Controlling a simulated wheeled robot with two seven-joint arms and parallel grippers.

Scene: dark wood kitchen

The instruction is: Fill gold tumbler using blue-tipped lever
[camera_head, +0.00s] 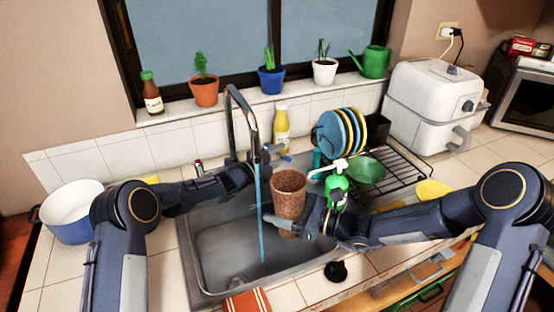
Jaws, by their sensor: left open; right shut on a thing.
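The gold tumbler (289,192) is a brownish-gold cup, upright over the right part of the sink. My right gripper (287,226) is shut on its lower part. A metal faucet (237,110) arches over the sink, and a blue water stream (261,215) falls from it into the basin, just left of the tumbler. The blue-tipped lever (286,158) shows right of the faucet. My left gripper (274,157) is open beside this lever; I cannot tell whether it touches it. A red-tipped lever (198,166) is left of the faucet, partly behind my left arm.
A green soap bottle (338,188) stands close right of the tumbler. A dish rack (405,170) with plates and a green bowl is further right. A yellow bottle (281,130) stands behind the sink. A white-and-blue pot (72,212) is at left. The sink basin (225,255) has free room.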

